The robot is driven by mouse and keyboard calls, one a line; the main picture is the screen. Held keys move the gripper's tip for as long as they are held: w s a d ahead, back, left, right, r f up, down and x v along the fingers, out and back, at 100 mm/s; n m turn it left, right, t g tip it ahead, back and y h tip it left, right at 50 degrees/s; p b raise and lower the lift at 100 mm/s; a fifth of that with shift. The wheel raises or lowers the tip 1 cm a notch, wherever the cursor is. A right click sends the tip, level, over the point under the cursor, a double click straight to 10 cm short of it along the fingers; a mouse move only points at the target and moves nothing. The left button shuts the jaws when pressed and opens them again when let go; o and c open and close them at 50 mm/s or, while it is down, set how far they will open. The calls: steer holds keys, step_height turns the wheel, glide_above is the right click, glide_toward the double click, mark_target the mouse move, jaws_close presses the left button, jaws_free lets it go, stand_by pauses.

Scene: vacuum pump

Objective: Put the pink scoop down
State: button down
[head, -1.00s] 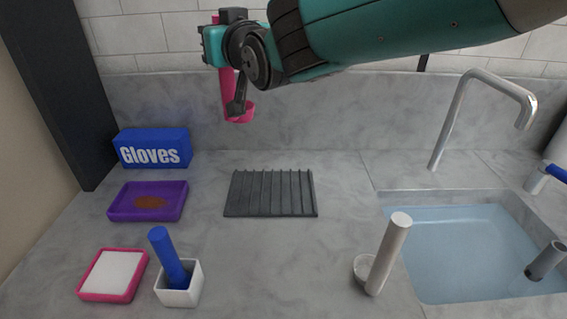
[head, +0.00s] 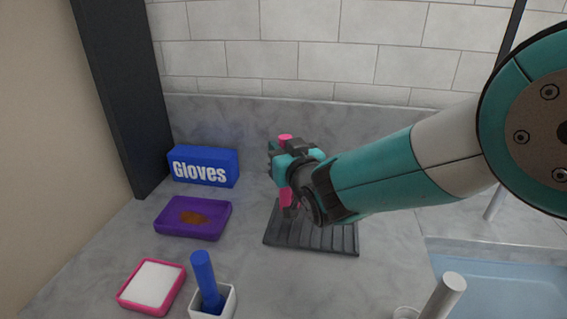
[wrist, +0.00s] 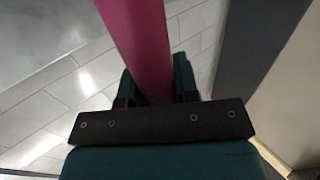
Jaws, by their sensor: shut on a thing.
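My gripper (head: 282,163) is shut on the pink scoop (head: 285,138). The scoop is held about upright, with its top poking out above the jaws and a pink part showing below them. Its lower end is partly hidden by my wrist, over the far left part of the dark ribbed rack (head: 312,240). I cannot tell whether it touches the rack. In the wrist view, the scoop's pink handle (wrist: 138,40) runs between the two fingers (wrist: 158,88).
A blue gloves box (head: 205,166) and a purple tray (head: 192,218) with brown powder stand left of the rack. Nearer are a pink tray of white stuff (head: 151,285) and a white pot (head: 225,302) with a blue-handled tool. A water-filled sink (head: 510,290) is at the right.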

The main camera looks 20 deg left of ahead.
steer(key=shift+f, duration=1.8)
steer(key=shift+f, duration=0.2)
steer(key=c, duration=0.9)
jaws_free()
steer(key=shift+o, duration=0.2)
steer(key=shift+r, duration=0.1)
steer(key=b+v, duration=0.3)
steer(key=v, duration=0.9)
steer(key=shift+b, duration=0.4)
